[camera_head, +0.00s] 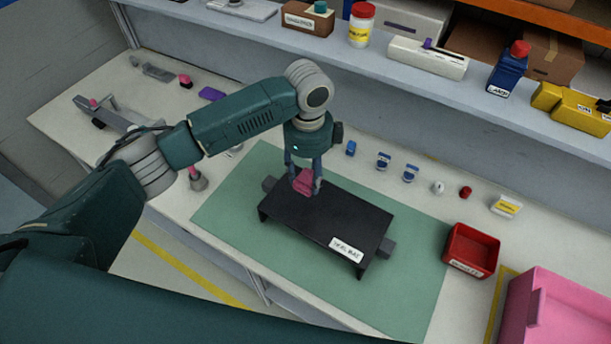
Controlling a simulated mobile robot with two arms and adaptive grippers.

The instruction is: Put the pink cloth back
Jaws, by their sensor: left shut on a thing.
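The pink cloth (303,182) is a small crumpled piece between the fingers of my left gripper (304,184). The gripper points down and is shut on the cloth, over the upper left part of a black dashboard module (335,222) with a white label. I cannot tell whether the cloth touches the module's top. The module sits on a green mat (240,205) on the workbench. My right gripper is not in view.
Small blue parts, a white piece, a red piece and a yellow-labelled box (506,206) line the back of the mat. A red bin (471,250) stands right, near a large pink box (560,310). A shelf (400,75) with bottles and boxes runs behind. Tools lie left.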

